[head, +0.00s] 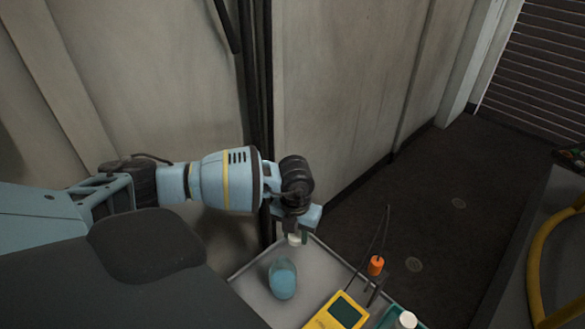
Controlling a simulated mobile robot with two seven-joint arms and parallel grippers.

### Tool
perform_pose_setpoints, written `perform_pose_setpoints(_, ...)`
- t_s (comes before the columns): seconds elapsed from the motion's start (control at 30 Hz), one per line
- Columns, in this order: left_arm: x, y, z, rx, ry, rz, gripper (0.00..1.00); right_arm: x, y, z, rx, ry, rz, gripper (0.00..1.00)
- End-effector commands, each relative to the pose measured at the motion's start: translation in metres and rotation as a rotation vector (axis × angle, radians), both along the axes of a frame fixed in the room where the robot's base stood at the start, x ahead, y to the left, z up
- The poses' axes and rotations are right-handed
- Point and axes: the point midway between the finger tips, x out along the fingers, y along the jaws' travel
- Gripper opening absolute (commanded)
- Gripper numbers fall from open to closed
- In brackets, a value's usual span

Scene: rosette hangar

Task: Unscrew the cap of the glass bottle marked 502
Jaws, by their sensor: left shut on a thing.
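A rounded glass bottle (283,280) with blue contents stands on a grey tabletop (248,285) at the lower middle. No number can be read on it. My left gripper (296,236) points down just above the bottle and is shut on a small whitish cap (294,239). The cap shows between its fingertips, above the bottle's blue body. I cannot tell whether the cap still touches the bottle's neck. My right gripper is out of view.
A yellow meter (340,312) with a dark screen lies right of the bottle. An orange item (376,265) with a thin dark cable stands near the table's edge. A white-topped teal container (407,320) is at the bottom. A wall rises behind the table.

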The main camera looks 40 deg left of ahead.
Motion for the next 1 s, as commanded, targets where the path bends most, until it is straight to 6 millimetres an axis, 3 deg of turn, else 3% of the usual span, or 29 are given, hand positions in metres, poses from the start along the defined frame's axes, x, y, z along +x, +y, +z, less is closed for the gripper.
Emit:
perform_pose_setpoints(0.13,-0.001,0.0,-0.024,0.0,0.003,-0.002,0.06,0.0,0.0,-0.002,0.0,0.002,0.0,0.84)
perform_pose_setpoints(0.47,0.0,0.0,-0.036,0.0,0.001,-0.002,0.06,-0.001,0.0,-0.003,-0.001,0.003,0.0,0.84)
perform_pose_setpoints(0.73,-0.001,-0.001,-0.068,-0.001,0.002,-0.002,0.06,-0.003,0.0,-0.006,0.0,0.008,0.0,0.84)
perform_pose_setpoints(1.0,0.0,0.0,-0.07,0.0,0.0,-0.003,0.06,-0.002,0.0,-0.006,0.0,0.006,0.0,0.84)
